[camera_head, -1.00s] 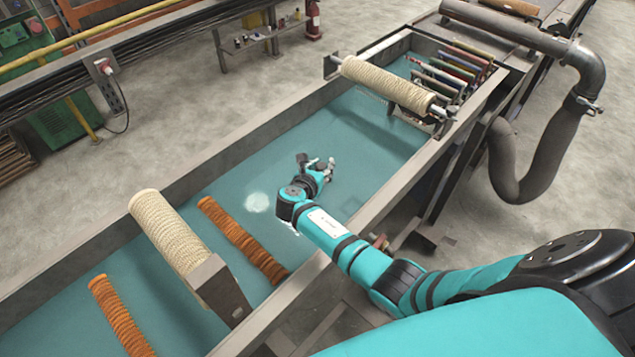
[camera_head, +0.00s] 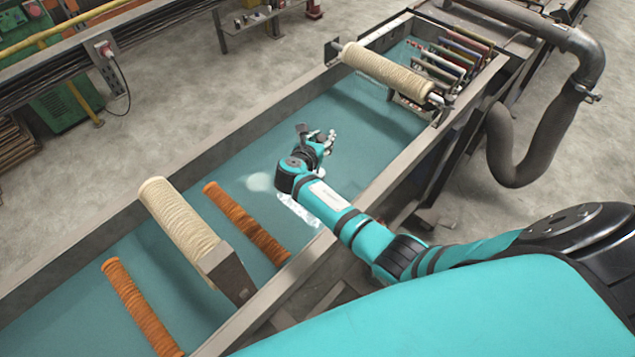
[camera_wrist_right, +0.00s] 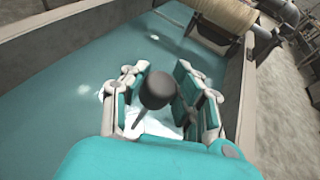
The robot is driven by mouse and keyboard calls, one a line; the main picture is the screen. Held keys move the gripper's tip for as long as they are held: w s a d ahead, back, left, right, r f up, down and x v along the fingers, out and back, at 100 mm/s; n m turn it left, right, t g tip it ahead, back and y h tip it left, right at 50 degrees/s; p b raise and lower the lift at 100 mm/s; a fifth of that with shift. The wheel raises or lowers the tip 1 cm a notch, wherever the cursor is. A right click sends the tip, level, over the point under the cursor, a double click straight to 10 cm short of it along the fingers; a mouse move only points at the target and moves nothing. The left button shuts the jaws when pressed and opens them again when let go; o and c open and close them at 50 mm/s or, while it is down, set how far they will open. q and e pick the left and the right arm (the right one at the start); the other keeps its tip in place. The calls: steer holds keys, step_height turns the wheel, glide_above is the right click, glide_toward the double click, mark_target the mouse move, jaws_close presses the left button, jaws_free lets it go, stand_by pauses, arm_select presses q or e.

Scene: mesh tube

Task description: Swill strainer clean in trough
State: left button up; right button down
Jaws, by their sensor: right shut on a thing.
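The long grey trough (camera_head: 400,180) holds teal water and crosses the middle of the head view. My right gripper (camera_head: 322,140) is over the water, inside the trough walls. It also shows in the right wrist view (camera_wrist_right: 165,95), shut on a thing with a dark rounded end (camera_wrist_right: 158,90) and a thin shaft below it. This looks like the strainer's handle; its mesh part is hidden or cannot be made out. A bright white patch (camera_head: 298,211) shows on the water beneath my right wrist. My left gripper is not in view.
A cream roller (camera_head: 388,74) spans the trough's far end, before several coloured slats (camera_head: 455,52). Another cream roller (camera_head: 178,217) and two orange ribbed rollers (camera_head: 245,222) (camera_head: 140,305) lie across the near part. A grey bent pipe (camera_head: 540,130) stands at the right. Open water surrounds my gripper.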

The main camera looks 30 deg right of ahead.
steer(key=shift+r, duration=4.85)
